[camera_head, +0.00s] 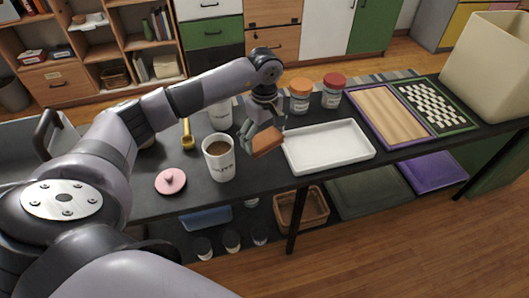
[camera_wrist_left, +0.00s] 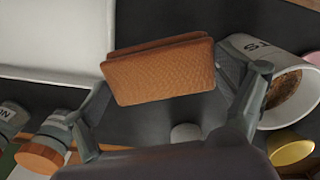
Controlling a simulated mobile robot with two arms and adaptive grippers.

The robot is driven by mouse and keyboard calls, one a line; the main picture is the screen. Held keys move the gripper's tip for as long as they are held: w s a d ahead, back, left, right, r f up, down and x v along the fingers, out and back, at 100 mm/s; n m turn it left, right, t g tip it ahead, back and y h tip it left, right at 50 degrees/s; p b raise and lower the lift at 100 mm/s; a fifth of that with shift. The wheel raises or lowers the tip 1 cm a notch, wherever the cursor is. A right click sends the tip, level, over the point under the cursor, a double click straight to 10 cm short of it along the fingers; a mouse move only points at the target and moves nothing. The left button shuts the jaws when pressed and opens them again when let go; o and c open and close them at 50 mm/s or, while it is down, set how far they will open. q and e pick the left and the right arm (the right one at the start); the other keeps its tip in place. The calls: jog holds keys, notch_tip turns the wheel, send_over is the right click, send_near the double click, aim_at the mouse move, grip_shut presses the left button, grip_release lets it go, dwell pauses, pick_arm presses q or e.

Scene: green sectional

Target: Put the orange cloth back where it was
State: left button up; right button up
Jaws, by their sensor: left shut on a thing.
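The orange cloth (camera_head: 267,142) is a folded, textured block. My left gripper (camera_head: 264,128) is shut on it and holds it between the white mug and the white tray, seemingly above the black table. In the left wrist view the cloth (camera_wrist_left: 160,72) sits between the two fingers of the left gripper (camera_wrist_left: 165,85), tilted slightly. The white tray (camera_head: 328,147) lies just right of the cloth and is empty. My right gripper does not show in either view.
A white mug with brown contents (camera_head: 219,158) stands close left of the cloth. A pink lid (camera_head: 171,181) lies front left. An orange-capped jar (camera_head: 300,95) and a red-capped jar (camera_head: 333,90) stand behind the tray. A wooden board (camera_head: 388,112) and a checkered board (camera_head: 433,106) lie right.

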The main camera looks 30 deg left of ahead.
aim_at(265, 139)
pick_arm(q)
notch_tip(265, 139, down, 3)
notch_tip(265, 139, down, 5)
jog(key=shift+p, duration=0.35)
jog(key=shift+f+b, duration=0.2)
jog(key=shift+b, duration=0.1)
jog(key=o, duration=0.7)
jog(key=shift+r, duration=0.1)
jog(key=shift+o, duration=0.2)
jog(key=shift+r, duration=0.1)
